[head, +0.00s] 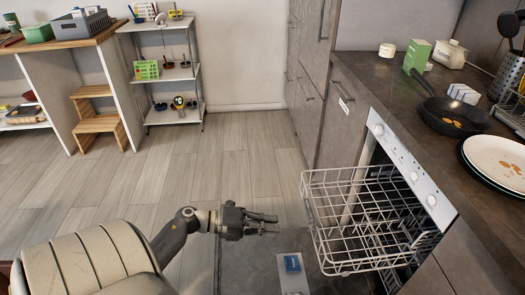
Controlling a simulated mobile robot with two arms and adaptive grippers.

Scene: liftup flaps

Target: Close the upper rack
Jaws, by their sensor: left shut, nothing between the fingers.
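The upper rack (362,212) is a white wire basket in the dishwasher (412,170) at the right. It is pulled out over the lowered door (262,262) and looks empty. My left gripper (270,222) is left of the rack, pointing right, with its fingertips a short way from the rack's left front side. Its fingers are shut with nothing between them. My right gripper is not in view.
A blue item (292,263) lies on the lowered door. The counter above holds a pan (452,115), plates (497,158) and a green box (416,56). A metal shelf (165,75) stands at the far wall. The wooden floor left of the door is clear.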

